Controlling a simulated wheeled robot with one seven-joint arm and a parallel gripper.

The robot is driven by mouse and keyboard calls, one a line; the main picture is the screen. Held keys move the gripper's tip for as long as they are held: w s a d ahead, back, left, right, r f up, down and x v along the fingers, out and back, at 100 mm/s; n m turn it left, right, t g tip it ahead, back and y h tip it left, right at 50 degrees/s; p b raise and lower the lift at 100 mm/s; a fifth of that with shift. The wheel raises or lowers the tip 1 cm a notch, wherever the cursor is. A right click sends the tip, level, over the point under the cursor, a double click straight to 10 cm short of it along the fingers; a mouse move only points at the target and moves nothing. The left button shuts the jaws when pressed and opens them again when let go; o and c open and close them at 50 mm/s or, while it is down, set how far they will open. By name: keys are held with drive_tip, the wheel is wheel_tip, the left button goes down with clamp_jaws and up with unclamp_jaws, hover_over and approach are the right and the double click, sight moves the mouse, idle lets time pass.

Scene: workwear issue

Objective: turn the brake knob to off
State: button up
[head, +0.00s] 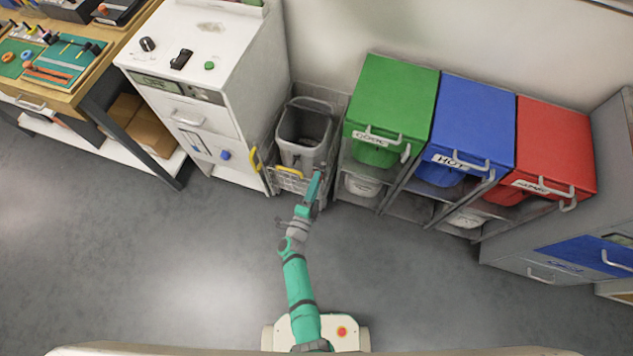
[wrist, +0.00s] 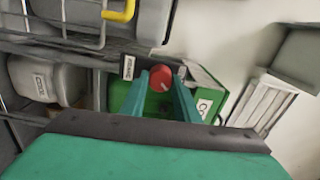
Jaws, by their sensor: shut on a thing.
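The brake knob (wrist: 160,79) is a small round red knob with a pale pointer mark, seen in the wrist view. A small label (wrist: 128,67) stands beside it to the left, on a dark grey rail; its letters are too small to read surely. My gripper (wrist: 162,88) is shut on the knob, with one teal finger on each side of it. In the head view my gripper (head: 317,186) reaches the front of the grey bin cart (head: 304,135), and the knob is hidden there.
A yellow handle (head: 289,170) and wire basket are close to my gripper on the cart. The white cabinet (head: 215,115) stands left. Green (head: 390,95), blue (head: 473,110) and red (head: 553,140) lidded bins stand right. The floor in front is clear.

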drive_tip(key=shift+m, duration=0.5)
drive_tip(key=o, duration=1)
drive_tip(key=shift+o, duration=0.2)
drive_tip(key=shift+s, duration=0.15)
drive_tip(key=v, duration=1)
drive_tip(key=shift+s, duration=0.3)
drive_tip(key=shift+a, duration=0.1)
